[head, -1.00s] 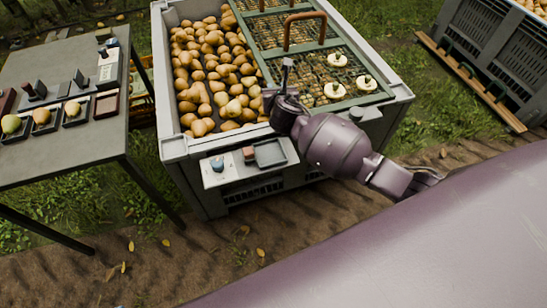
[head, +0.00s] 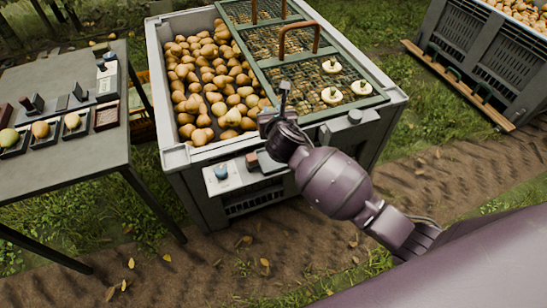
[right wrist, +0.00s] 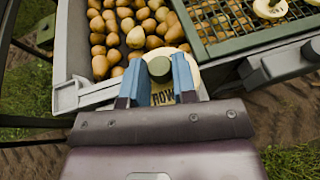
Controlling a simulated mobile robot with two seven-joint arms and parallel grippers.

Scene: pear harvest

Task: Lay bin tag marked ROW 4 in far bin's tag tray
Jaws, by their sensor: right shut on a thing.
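My right gripper (head: 268,123) is over the near edge of the pear bin (head: 180,157). In the right wrist view its blue fingers (right wrist: 158,78) are shut on the dark green knob of a round cream tag (right wrist: 162,97). "ROW" shows on the tag; any number is hidden by the gripper. The tag is hidden in the head view. My left gripper is not in view.
Three similar cream discs (head: 331,95) with knobs lie on the green mesh lid (head: 352,101). A grey table (head: 62,165) with pears and small trays stands at left. Another pear bin (head: 476,62) stands at the upper right behind a plank (head: 462,88).

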